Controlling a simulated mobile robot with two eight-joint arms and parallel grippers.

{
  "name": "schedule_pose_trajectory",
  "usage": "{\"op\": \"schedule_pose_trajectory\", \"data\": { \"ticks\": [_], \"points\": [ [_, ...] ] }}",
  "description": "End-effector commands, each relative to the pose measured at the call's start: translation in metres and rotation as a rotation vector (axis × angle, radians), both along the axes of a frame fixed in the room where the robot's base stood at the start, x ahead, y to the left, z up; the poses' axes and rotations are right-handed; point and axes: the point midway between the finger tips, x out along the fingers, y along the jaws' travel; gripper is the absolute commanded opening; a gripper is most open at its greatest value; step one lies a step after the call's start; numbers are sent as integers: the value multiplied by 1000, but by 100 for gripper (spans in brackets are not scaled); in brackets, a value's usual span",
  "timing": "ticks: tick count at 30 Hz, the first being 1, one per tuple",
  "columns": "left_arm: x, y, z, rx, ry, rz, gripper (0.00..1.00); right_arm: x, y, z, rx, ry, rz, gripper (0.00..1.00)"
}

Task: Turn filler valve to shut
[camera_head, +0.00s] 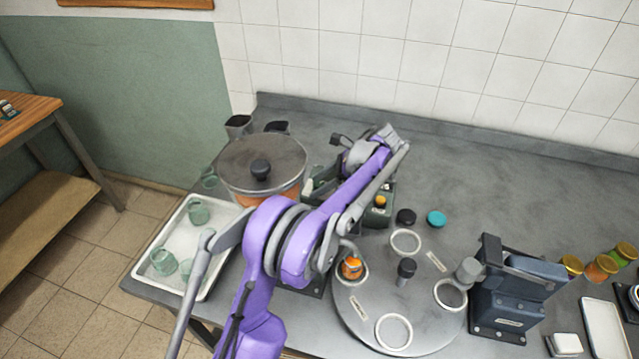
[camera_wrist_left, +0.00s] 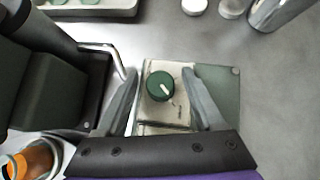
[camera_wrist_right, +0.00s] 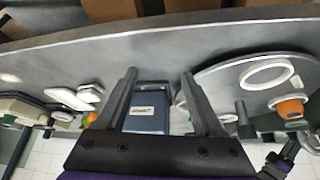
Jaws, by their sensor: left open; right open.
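The filler valve shows in the left wrist view as a round green knob (camera_wrist_left: 159,86) with a white pointer slanting to the lower right, on a pale plate with small, unreadable marks. My left gripper (camera_wrist_left: 160,90) is open, one finger on each side of the knob, with gaps visible between the fingers and the knob. In the head view my left gripper (camera_head: 375,142) reaches over the dark green filler (camera_head: 378,215), and my arm hides the knob. My right gripper (camera_wrist_right: 158,75) is open and empty in the right wrist view; I cannot make it out in the head view.
A lidded pot (camera_head: 250,150) stands left of the filler. A white tray (camera_head: 150,240) holds glass jars. An orange-filled jar (camera_head: 352,268) sits on the round turntable (camera_head: 365,315). A blue machine (camera_head: 520,290) stands to the right. The back right counter is clear.

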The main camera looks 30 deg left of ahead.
Motion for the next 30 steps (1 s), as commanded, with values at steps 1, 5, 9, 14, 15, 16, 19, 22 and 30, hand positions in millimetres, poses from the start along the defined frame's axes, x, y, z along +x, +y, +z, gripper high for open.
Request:
{"op": "schedule_pose_trajectory", "data": {
  "ticks": [1, 5, 9, 14, 15, 16, 19, 22, 30],
  "points": [
    [0, 0, 0, 0, 0, 0, 69, 0, 0, 0, 0, 0, 0, 69],
    [0, 0, 0, 0, 0, 0, 57, 0, 0, 0, 0, 0, 0, 69],
    [0, 0, 0, 0, 0, 0, 31, 0, 0, 0, 0, 0, 0, 69],
    [0, 0, 0, 0, 0, 0, 3, 0, 0, 0, 0, 0, 0, 69],
    [0, 0, 0, 0, 0, 0, 0, 0, 0, 0, 0, 0, 0, 69],
    [0, 0, 0, 0, 0, 0, 0, 0, 0, 0, 0, 0, 0, 69],
    [0, 0, 0, 0, 0, 1, 0, 0, 0, 0, 0, 0, 0, 69],
    [0, 0, 0, 0, 1, 9, 0, 0, 0, 0, 0, 0, 0, 69],
    [1, 0, 0, 0, 1, 115, 0, 1, 0, 3, 0, -2, 0, 69]
  ]
}}
